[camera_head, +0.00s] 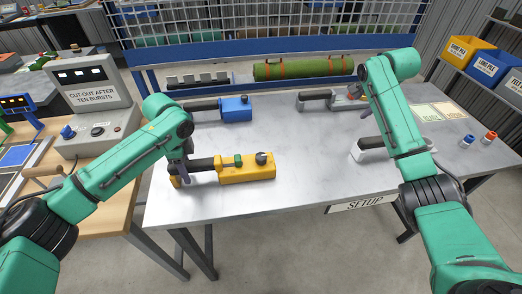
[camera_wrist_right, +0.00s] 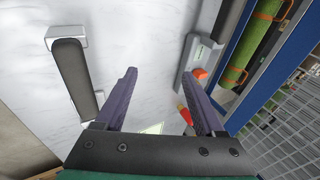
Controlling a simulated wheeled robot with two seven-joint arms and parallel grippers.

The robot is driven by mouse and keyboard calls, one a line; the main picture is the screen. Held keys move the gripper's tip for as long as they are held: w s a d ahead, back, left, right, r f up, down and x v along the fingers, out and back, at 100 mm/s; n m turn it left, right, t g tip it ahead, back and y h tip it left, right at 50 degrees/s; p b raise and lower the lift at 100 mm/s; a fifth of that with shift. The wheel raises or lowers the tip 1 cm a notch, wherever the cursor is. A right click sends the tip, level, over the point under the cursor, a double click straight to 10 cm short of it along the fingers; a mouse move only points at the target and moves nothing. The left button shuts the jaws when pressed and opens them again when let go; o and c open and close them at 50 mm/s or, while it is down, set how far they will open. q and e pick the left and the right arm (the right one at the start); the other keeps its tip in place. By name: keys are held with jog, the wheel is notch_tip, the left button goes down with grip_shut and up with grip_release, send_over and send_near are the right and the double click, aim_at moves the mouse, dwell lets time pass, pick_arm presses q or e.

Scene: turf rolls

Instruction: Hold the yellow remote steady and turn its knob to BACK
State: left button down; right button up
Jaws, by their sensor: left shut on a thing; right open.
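The yellow remote (camera_head: 247,170) lies on the near left part of the table, its dark handle pointing left. A dark knob (camera_head: 262,157) and a green button (camera_head: 238,160) stand on its top; the knob's setting is too small to read. My left gripper (camera_head: 182,176) is shut on the remote's handle at its left end. My right gripper (camera_head: 357,92) is open and empty, above the back right of the table, well away from the yellow remote. In the right wrist view its two fingers (camera_wrist_right: 165,100) are apart with bare table between them.
A blue remote (camera_head: 236,108) lies behind the yellow one. A grey remote (camera_head: 318,98) lies near my right gripper, and a white one (camera_head: 371,152) further forward. A green roll (camera_head: 303,69) is at the back. The table middle is clear.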

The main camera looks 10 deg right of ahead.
jog(key=a+r+n+g+y, duration=0.3)
jog(key=a+n, duration=0.4)
jog(key=a, duration=1.2)
notch_tip(320, 180, up, 3)
jog(key=n+g+h, duration=0.1)
jog(key=n+g, duration=0.2)
jog(key=n, duration=0.5)
send_over(261, 155)
notch_tip(261, 155, down, 11)
jog(key=shift+f, duration=0.2)
grip_shut()
